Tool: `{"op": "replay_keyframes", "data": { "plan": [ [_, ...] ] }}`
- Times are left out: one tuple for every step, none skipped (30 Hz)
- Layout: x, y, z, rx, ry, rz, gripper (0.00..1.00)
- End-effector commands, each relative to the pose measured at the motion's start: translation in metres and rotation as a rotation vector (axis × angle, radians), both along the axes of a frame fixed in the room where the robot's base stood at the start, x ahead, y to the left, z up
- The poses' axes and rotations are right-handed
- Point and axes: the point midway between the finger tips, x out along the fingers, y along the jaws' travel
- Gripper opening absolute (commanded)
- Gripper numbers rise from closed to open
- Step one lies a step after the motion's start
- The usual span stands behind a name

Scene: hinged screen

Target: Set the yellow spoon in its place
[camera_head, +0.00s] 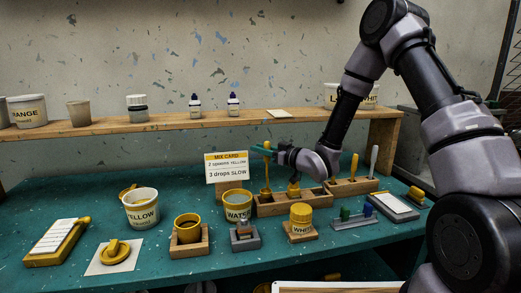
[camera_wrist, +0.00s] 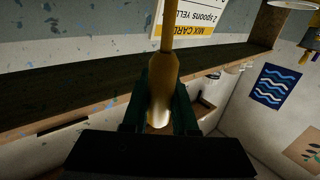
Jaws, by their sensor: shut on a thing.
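My gripper (camera_head: 268,150) is shut on the yellow spoon (camera_head: 266,176), near its top. The spoon hangs roughly upright at the left end of the wooden rack (camera_head: 288,207); I cannot tell whether its lower end is inside a compartment or in front of or behind it. In the wrist view the spoon (camera_wrist: 162,75) lies between the two dark green fingers (camera_wrist: 158,112). The rack has several compartments. A yellow piece (camera_head: 294,188) sits near its middle, and a yellow handle (camera_head: 354,168) and a pale handle (camera_head: 374,160) stand toward its right.
The mix card (camera_head: 226,168) stands behind, left of the spoon. The yellow tub (camera_head: 142,209) is further left. A wooden shelf (camera_head: 180,125) runs behind.

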Motion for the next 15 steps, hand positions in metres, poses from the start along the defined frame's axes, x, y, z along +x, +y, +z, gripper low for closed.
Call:
{"op": "replay_keyframes", "data": {
  "plan": [
    [0.0004,-0.0004,0.0001,0.000,0.000,-0.001,0.00],
    [0.0003,-0.0003,0.0001,0.000,0.000,-0.001,0.00],
    [0.0002,-0.0003,0.0000,0.000,0.000,0.000,0.00],
    [0.0002,-0.0002,0.0000,0.000,0.000,0.000,0.00],
    [0.0002,-0.0001,0.0000,0.000,0.000,0.000,0.00],
    [0.0002,-0.0001,-0.0004,0.000,0.000,0.000,0.00],
    [0.0002,-0.0002,-0.0008,0.000,0.000,0.000,0.00],
    [0.0002,-0.0002,-0.0014,0.000,0.000,0.000,0.00],
    [0.0002,-0.0002,-0.0025,0.000,0.000,0.000,0.00],
    [0.0002,-0.0002,-0.0035,0.000,0.000,0.000,0.00],
    [0.0003,-0.0001,-0.0044,-0.001,0.001,0.000,0.00],
    [0.0003,-0.0001,-0.0058,-0.001,0.001,0.000,0.00],
    [0.0003,-0.0001,-0.0068,0.000,0.001,0.000,0.00],
    [0.0003,0.0000,-0.0078,0.000,0.001,0.000,0.00],
    [0.0003,0.0000,-0.0090,0.000,0.001,0.000,0.00]
  ]
}}
